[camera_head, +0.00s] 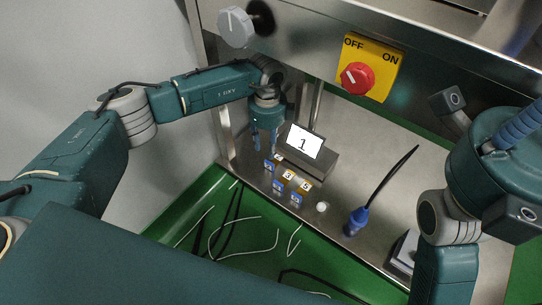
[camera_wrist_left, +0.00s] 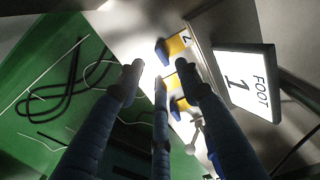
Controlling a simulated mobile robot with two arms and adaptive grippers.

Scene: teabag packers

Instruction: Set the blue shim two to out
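Small blue and yellow numbered shims sit in a row on the metal ledge, below a display showing 1 (camera_head: 303,142). The blue shim nearest my left gripper (camera_head: 267,146) is at the row's upper left (camera_head: 269,166); its number is too small to read for certain in the head view. In the left wrist view a blue and yellow piece marked 2 (camera_wrist_left: 164,52) lies just beyond the fingertips. My left gripper points down above that end of the row, its fingers apart and empty (camera_wrist_left: 157,76). Contact cannot be told. My right gripper is out of view.
The display, reading FOOT 1 in the wrist view (camera_wrist_left: 247,84), stands close to the left fingers. A red OFF/ON knob (camera_head: 357,78) is on the panel above. A blue plug with black cable (camera_head: 357,220) stands to the right. Loose cords lie on the green floor (camera_head: 220,222).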

